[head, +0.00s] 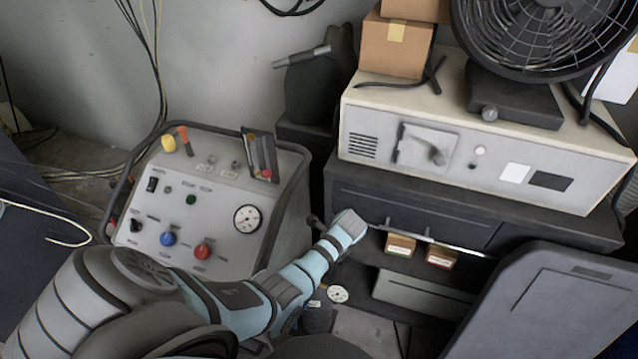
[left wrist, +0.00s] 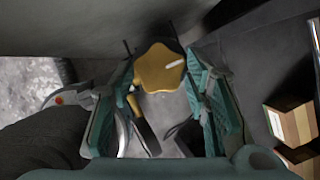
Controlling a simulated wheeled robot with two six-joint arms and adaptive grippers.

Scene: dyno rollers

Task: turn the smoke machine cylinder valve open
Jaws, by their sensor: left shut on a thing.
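In the left wrist view, the yellow star-shaped valve knob (left wrist: 160,68) with a short white mark sits between the teal fingers of my left gripper (left wrist: 160,80). The fingers are shut on the knob, one on each side. A dark part and a yellow stem-like piece show below the knob; the rest of the cylinder is hard to make out. In the head view my left arm reaches from the lower left to the low shelf beside the control panel. The fingers and the knob are not clearly visible there. My right gripper is in neither view.
A control panel (head: 190,215) with knobs and a gauge stands left of my arm. A beige unit (head: 370,165) on a dark cabinet, with a black fan (head: 545,30) on top, stands right. Small boxes (head: 400,245) sit on the shelf below. A grey panel (head: 560,300) stands front right.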

